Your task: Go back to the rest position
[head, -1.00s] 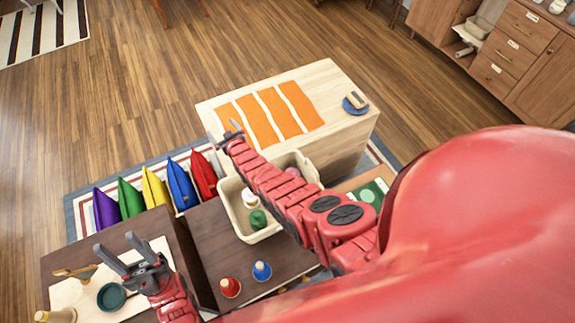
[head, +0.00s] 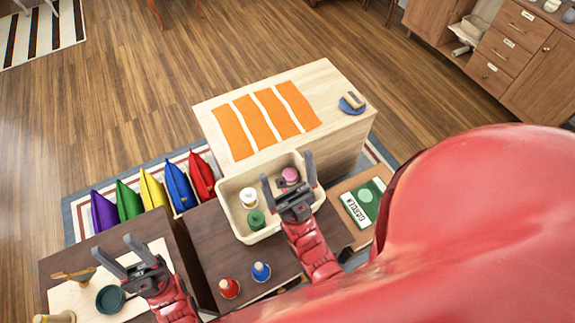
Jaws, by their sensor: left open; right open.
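My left gripper (head: 128,257) is open and empty, above the dark table at the lower left, beside a small dark teal dish. My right gripper (head: 288,172) is open, its fingers pointing away from me over the right part of a cream bin (head: 228,206). A pink-topped item (head: 290,175) shows between its fingers, but I cannot tell that it touches them. A white jar (head: 248,197) and a green item (head: 256,220) are in the bin.
A pale wood block table (head: 210,112) with orange strips (head: 259,119) and a blue dish (head: 352,105) stands beyond the bin. Red (head: 229,288) and blue (head: 261,271) bottles stand in front of the bin. Coloured cushions (head: 155,188) line the rug. A green booklet (head: 368,200) lies at right.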

